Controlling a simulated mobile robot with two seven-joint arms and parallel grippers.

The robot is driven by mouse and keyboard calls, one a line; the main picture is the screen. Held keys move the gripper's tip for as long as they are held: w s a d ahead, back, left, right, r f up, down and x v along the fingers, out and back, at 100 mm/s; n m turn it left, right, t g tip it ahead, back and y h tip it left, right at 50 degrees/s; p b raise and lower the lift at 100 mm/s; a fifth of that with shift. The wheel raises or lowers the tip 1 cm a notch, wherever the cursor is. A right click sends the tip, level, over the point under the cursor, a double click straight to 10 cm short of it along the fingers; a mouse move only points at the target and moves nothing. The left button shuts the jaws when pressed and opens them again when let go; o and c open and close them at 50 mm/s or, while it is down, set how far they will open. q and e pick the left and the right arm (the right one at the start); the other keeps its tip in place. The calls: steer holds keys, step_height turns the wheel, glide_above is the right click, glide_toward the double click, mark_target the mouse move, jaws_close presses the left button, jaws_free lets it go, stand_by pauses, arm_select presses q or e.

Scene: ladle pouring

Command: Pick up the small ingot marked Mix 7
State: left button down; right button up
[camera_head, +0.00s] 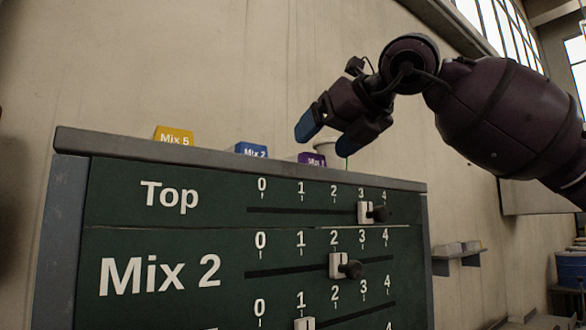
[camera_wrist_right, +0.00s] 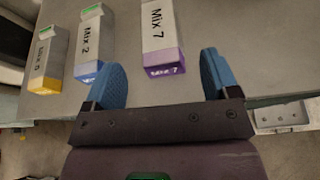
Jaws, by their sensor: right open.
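The purple ingot marked Mix 7 (camera_head: 311,159) sits on top of the green cabinet, near its front edge. In the right wrist view, the Mix 7 ingot (camera_wrist_right: 160,40) has a white top and a purple end facing my gripper. My right gripper (camera_head: 327,135) is open and empty, with blue fingertips, and it is just above the Mix 7 ingot in the head view. In the wrist view, the ingot appears between the two fingers of the gripper (camera_wrist_right: 162,70), apart from both. My left gripper is not in view.
The blue Mix 2 ingot (camera_head: 252,150) and the yellow Mix 5 ingot (camera_head: 174,136) stand in a row to the left on the cabinet top (camera_head: 100,142). Slider knobs (camera_head: 376,212) stick out of the cabinet front.

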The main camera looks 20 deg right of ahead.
mark_target(310, 153)
steer(key=x, duration=0.4)
steer(key=shift+w+f+p, duration=0.15)
steer(key=shift+w+p, duration=0.15)
steer(key=shift+w, duration=0.1)
steer(key=c, duration=1.2)
steer(key=shift+c, duration=0.7)
